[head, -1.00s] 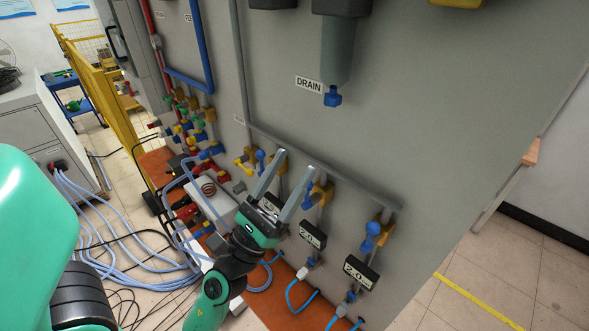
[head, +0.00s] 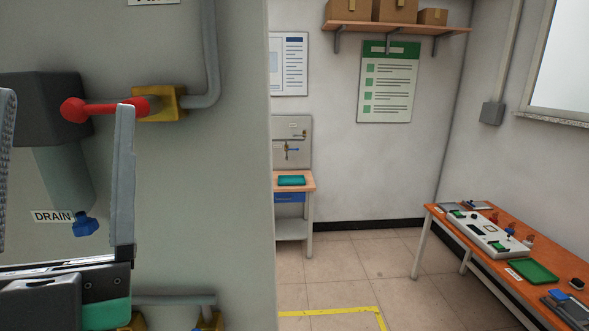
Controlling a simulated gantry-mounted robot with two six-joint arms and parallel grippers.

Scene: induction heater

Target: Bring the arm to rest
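My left gripper (head: 64,105) is in the lower left of the head view, close to the camera. Its two grey fingers point up and stand wide apart, with nothing visible between them. The left finger is cut off by the picture edge. The rest of the arm is out of the picture. Behind the fingers is the grey cabinet panel (head: 240,200) with a red-handled valve (head: 105,109) and a blue drain fitting (head: 85,226). I cannot tell the exact gap between fingers and panel. My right gripper is not in view.
An orange-topped table (head: 436,213) with a green tray (head: 533,271) stands at the right. A small bench (head: 309,182) stands by the back wall. The tiled floor between is open, with a yellow line (head: 330,312) near the cabinet.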

